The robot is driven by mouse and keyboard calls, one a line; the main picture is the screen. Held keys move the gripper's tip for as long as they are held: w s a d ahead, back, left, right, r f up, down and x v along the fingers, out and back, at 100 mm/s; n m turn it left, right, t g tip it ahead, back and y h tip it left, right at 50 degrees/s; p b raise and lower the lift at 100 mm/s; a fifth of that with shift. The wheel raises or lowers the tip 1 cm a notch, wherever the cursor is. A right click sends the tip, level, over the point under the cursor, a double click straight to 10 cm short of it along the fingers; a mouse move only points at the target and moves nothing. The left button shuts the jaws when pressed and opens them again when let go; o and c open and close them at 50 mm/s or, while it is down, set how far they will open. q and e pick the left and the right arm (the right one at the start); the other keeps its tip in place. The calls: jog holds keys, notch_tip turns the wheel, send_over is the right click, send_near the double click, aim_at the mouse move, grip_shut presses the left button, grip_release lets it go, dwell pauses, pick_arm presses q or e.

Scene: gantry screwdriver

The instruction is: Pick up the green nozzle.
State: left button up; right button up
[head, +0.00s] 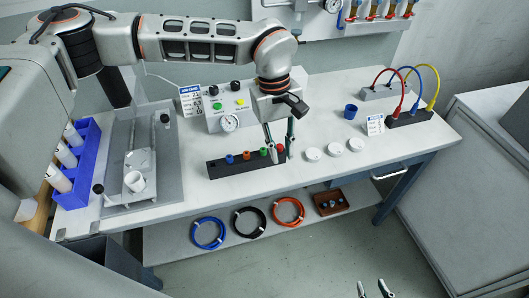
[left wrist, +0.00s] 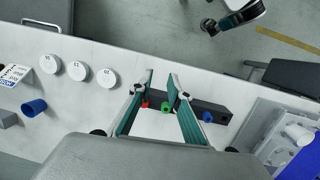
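The green nozzle (head: 263,152) stands in a dark rack (head: 219,171) on the bench, between an orange nozzle (head: 246,155) and a red nozzle (head: 281,148). My left gripper (head: 281,158) is open, pointing down by the green and red end of the rack. In the left wrist view the green nozzle (left wrist: 165,108) shows between the two spread fingers (left wrist: 160,74), touching neither as far as I see. The red nozzle (left wrist: 146,103) is close by the left finger there; the orange one is mostly hidden. My right gripper (head: 373,288) is open and empty, low in front of the bench.
A blue nozzle (head: 229,159) fills the rack's other end. White round discs (head: 312,154) lie to the right, with a blue cup (head: 350,111) behind. A control box (head: 228,110) stands behind the rack. A metal fixture (head: 170,173) is left. Bench front right is clear.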

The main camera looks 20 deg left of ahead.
pick_arm(q)
notch_tip(320, 180, up, 3)
jog(key=t+y, duration=0.1)
jog(key=y, duration=0.1)
send_over(263, 149)
jog(key=shift+s+d+f, duration=0.15)
jog(key=shift+s+d, duration=0.05)
jog(key=shift+d, duration=0.05)
jog(key=shift+a+f, duration=0.15)
jog(key=shift+f, duration=0.05)
jog(key=f, duration=0.5)
jog(key=f+b, duration=0.1)
jog(key=f, duration=0.1)
jog(key=shift+w+f, duration=0.15)
jog(key=shift+w, duration=0.1)
jog(key=c, duration=0.3)
jog(key=shift+c, duration=0.2)
